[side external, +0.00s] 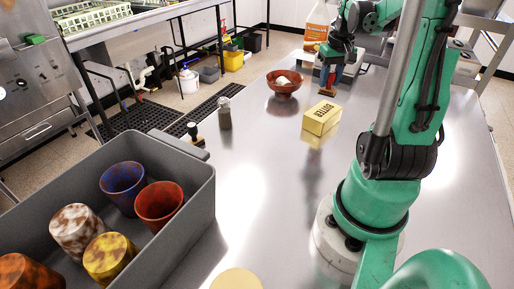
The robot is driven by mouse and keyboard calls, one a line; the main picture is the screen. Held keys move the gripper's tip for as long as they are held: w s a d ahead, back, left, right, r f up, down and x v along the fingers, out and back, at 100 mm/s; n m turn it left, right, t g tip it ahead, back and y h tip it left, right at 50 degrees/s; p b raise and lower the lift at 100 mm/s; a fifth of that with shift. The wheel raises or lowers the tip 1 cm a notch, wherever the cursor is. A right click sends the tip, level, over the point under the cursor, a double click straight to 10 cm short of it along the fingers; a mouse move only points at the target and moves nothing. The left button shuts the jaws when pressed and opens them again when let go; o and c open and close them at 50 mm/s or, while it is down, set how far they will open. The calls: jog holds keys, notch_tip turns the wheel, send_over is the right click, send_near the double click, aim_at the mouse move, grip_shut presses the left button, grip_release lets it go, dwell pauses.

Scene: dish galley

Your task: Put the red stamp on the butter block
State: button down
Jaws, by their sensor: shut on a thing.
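The butter block (321,117) is a yellow box with dark lettering, lying on the steel table. The red stamp (328,92) is in my gripper (328,72), with its wooden base hanging below the fingers. The fingers hide much of its handle. My gripper is shut on the stamp, which looks upright. In the picture it appears just above and behind the butter block, apart from it. I cannot tell its exact height over the table.
A red-brown bowl (284,89) with pale contents stands left of my gripper. A grey shaker (224,114) and a dark-handled stamp (195,136) stand farther left. A grey bin (190,215) with several cups fills the lower left. The table's middle is clear.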

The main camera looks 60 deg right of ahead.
aim_at(329, 89)
jog(key=shift+f, duration=2.25)
jog(key=shift+f, duration=0.15)
jog(key=c, duration=0.6)
grip_release()
jog(key=shift+o, duration=0.2)
jog(key=r, duration=0.4)
jog(key=a+r, duration=0.1)
jog(key=r, duration=0.3)
jog(key=s+r, duration=0.1)
jog(key=r, duration=0.3)
jog(key=shift+a, duration=0.15)
jog(key=w+a+f+n+t, duration=0.1)
jog(key=w+a+n+t, duration=0.1)
jog(key=a, duration=0.7)
jog(key=w+a+f+n+t, duration=0.2)
jog(key=w+a+n, duration=0.2)
jog(key=a, duration=0.5)
jog(key=w+a+f+n+t+y, duration=0.1)
jog(key=w+a+n+t, duration=0.1)
jog(key=a, duration=0.7)
jog(key=w+n, duration=0.1)
jog(key=w, duration=0.1)
jog(key=shift+w+a+f, duration=0.35)
